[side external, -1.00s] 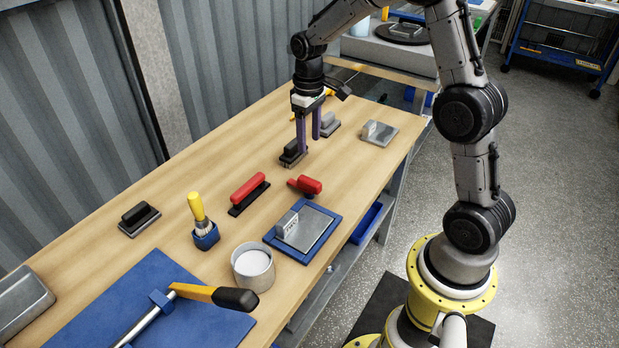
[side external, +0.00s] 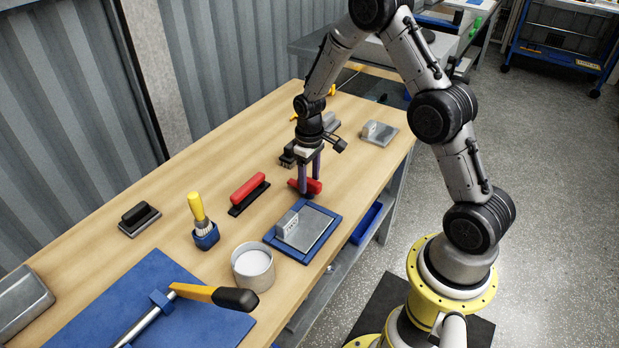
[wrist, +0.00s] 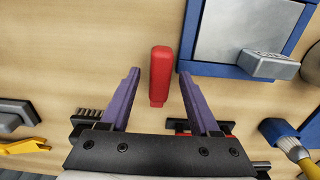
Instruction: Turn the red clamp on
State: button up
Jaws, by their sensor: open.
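The red clamp (side external: 317,188) lies on the wooden bench, behind the blue-framed metal plate in the side view, partly hidden by my fingers. In the wrist view, its rounded red handle (wrist: 160,72) shows between my two purple fingers, with a gap on each side. My gripper (side external: 310,187) points down over the clamp, open; it also shows in the wrist view (wrist: 158,73). Nothing is held. The clamp's on or off position cannot be told.
A red-handled float (side external: 248,190) lies to the left. The blue-framed plate (side external: 335,223), a white-filled cup (side external: 254,266) and a yellow-handled brush (side external: 198,210) stand nearer the camera. A dark brush (side external: 287,157) lies just behind my gripper. Bare bench lies between them.

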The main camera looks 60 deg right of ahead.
jog(key=shift+c, duration=0.3)
grip_shut()
dwell(1.2)
